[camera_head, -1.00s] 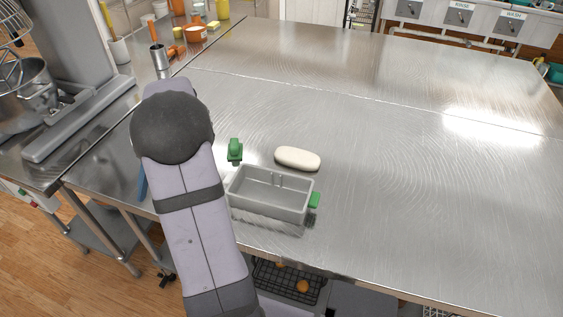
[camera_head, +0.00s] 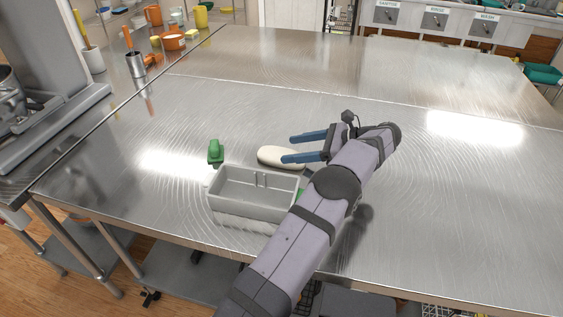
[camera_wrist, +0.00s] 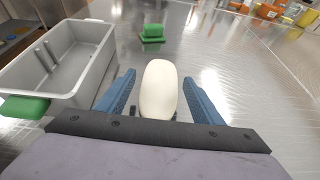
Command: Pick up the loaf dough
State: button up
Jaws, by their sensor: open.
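The loaf dough (camera_head: 270,155) is a smooth, off-white oval lying on the steel table behind the grey pan. In the wrist view the dough (camera_wrist: 159,88) lies lengthwise between the two blue fingers. My gripper (camera_head: 287,148) is open and comes in from the right, its fingertips over the right part of the dough. In the wrist view my gripper (camera_wrist: 160,92) shows a gap on both sides of the dough. One finger hides part of the dough in the head view.
In the wrist view the pan (camera_wrist: 62,95) is close to the left finger. The table (camera_head: 450,200) is clear to the right. Cups and containers (camera_head: 172,41) stand at the back left.

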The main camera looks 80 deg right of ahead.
aim_at(276, 152)
jog(key=shift+s+f, duration=0.1)
jog(key=shift+s, duration=0.3)
jog(key=shift+p+x, duration=1.3)
jog(key=shift+x, duration=2.4)
jog(key=shift+d+f, duration=0.15)
jog(key=c, duration=1.3)
jog(key=shift+o, duration=0.2)
